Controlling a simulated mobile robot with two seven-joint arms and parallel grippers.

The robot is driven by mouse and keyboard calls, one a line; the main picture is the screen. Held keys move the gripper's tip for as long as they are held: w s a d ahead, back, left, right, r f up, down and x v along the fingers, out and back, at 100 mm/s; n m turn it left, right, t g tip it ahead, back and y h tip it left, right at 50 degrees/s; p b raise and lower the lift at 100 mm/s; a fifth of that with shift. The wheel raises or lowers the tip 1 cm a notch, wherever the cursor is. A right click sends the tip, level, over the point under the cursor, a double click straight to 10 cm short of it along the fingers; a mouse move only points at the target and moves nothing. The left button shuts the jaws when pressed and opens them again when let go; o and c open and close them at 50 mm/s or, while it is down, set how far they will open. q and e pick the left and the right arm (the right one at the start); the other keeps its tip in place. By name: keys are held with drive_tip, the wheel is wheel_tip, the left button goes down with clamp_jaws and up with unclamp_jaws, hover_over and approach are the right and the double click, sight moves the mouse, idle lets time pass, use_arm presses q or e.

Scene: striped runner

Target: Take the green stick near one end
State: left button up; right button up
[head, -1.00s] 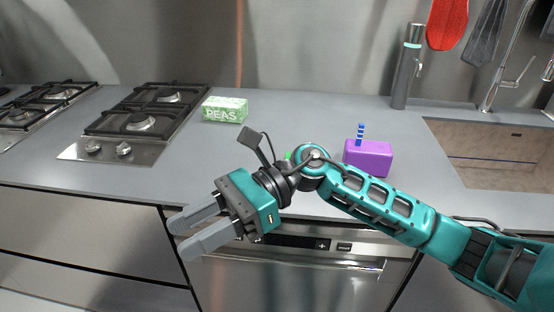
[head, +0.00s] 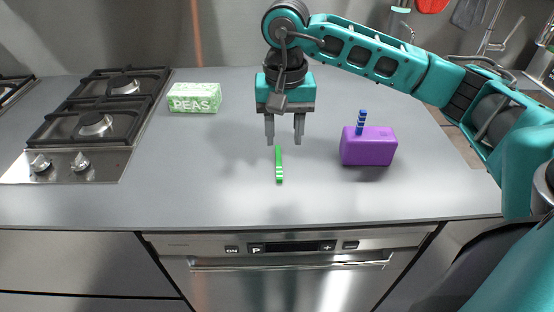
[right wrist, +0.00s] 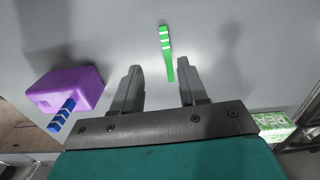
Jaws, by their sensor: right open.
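The green stick (head: 279,166) lies on the grey counter, pointing from the back toward the front edge, with pale bands near its front end. In the right wrist view the green stick (right wrist: 166,50) lies beyond the fingers, its plain end close to the gap between them. My right gripper (head: 284,140) is open and empty, pointing down with its fingertips around the stick's far end as seen from the head. The right wrist view shows both fingers (right wrist: 160,78) apart with nothing between them. I cannot tell the height over the counter. My left gripper is not in view.
A purple block (head: 368,147) with a blue striped stick (head: 360,122) stands to the right. A green peas box (head: 195,98) lies back left, beside the gas hob (head: 95,126). The counter (head: 220,185) around the stick is clear. An appliance front (head: 290,275) is below.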

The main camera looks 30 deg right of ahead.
sight(279, 171)
wheel_tip(279, 171, down, 3)
drive_tip(key=shift+r, duration=0.1)
drive_tip(key=f, duration=0.2)
drive_tip(key=a+f, duration=0.1)
drive_tip(key=f, duration=0.1)
drive_tip(key=shift+f+p, duration=0.2)
drive_tip(key=shift+p, duration=0.1)
drive_tip(key=shift+f, duration=0.45)
clamp_jaws()
